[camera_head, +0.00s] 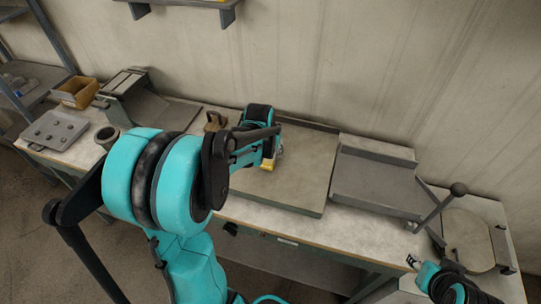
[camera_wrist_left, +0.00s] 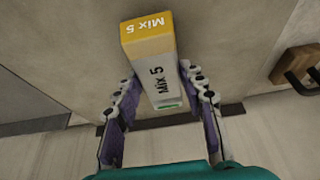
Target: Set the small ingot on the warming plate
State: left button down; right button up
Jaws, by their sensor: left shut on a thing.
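My left gripper (camera_wrist_left: 158,88) is shut on a block (camera_wrist_left: 148,50) labelled "Mix 5", with a yellow end and a pale side. In the head view the block's yellow end (camera_head: 268,168) shows below the gripper (camera_head: 272,157), over a broad grey slab (camera_head: 305,190). I cannot tell whether the block touches the slab. No plate is marked as the warming plate, and nothing else in view is clearly an ingot. My right gripper (camera_head: 413,262) is at the lower right near the bench's front edge; its opening is too small to read.
A brown block with a dark handle (camera_head: 215,121) stands left of the slab. A grey metal tray (camera_head: 375,185) is right of it, then a round plate (camera_head: 466,240) and a lever with a ball knob (camera_head: 458,189). A cardboard bin (camera_head: 78,92) stands far left.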

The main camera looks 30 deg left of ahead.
pick_arm(q)
jog(key=shift+f, duration=0.95)
jog(key=shift+r, duration=0.1)
jog(key=c, duration=0.9)
grip_release()
